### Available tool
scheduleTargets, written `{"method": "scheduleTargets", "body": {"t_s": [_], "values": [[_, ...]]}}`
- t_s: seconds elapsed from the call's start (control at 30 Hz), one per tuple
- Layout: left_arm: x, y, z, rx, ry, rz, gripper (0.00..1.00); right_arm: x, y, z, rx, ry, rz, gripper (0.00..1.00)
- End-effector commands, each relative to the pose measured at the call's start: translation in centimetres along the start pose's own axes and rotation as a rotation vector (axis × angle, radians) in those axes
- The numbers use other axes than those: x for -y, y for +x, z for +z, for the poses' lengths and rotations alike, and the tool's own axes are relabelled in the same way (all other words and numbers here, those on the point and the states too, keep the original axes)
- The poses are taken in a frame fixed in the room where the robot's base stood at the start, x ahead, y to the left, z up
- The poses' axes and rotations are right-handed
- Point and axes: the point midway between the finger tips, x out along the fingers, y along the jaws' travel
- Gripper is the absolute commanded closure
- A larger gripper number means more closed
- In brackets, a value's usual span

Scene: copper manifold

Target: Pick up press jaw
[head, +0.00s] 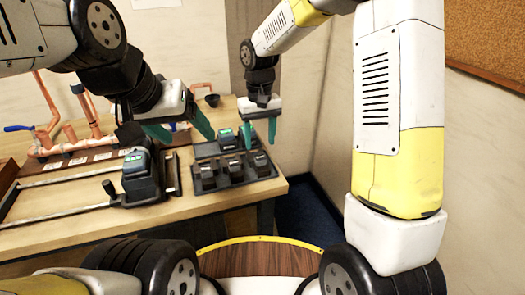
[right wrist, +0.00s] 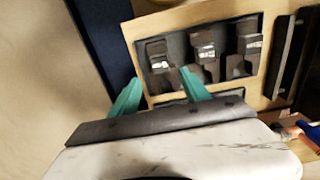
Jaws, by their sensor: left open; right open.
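Several dark press jaws stand in a black tray (head: 236,184) near the table's right corner. The front row has a left jaw (head: 205,176), a middle jaw (head: 232,168) and a right jaw (head: 261,163); a jaw with a green label (head: 226,138) stands behind. My right gripper (head: 259,144) is open and empty above the tray's right side. In the right wrist view, its green fingers (right wrist: 160,76) are spread, with a jaw (right wrist: 158,56) beyond them and apart. My left gripper (head: 188,136) is open and empty, above the table left of the tray.
A black device with a green display (head: 139,176) sits on metal rails (head: 55,216) left of the tray. Copper pipework (head: 75,138) stands at the back left. The wall is close on the right.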

Motion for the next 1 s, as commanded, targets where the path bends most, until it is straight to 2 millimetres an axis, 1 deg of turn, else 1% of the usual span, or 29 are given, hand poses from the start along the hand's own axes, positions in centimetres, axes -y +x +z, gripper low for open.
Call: {"method": "scheduleTargets", "body": {"t_s": [0.2,0.3,0.4,0.6,0.77,0.8,0.87,0.9,1.0], "values": [[0.0,0.0,0.0,0.000,0.000,0.000,0.27,0.1,3.3,-0.1,0.003,-0.001,0.000,0.45],[0.0,0.0,0.0,0.000,0.000,0.000,0.27,0.1,4.4,-0.1,0.001,0.000,0.000,0.45],[0.0,0.0,0.0,0.000,0.000,0.000,0.27,0.1,4.9,-0.1,0.000,0.000,0.000,0.45],[0.0,0.0,0.0,0.000,0.000,0.000,0.27,0.1,4.9,-0.1,-0.001,0.000,0.000,0.45],[0.0,0.0,0.0,0.000,0.000,0.000,0.27,0.1,4.9,-0.1,-0.001,0.000,0.000,0.77],[0.0,0.0,0.0,0.000,0.000,0.000,0.27,0.1,4.9,-0.1,-0.001,0.000,0.000,0.85],[0.0,0.0,0.0,0.000,0.000,0.000,0.27,0.1,4.9,-0.1,-0.001,0.000,0.000,0.96],[0.0,0.0,0.0,0.000,0.000,0.000,0.27,0.1,4.9,-0.1,-0.001,0.000,0.000,1.00],[0.0,0.0,0.0,0.000,0.000,0.000,0.27,0.1,4.8,-0.2,-0.003,0.000,0.000,1.00]]}}
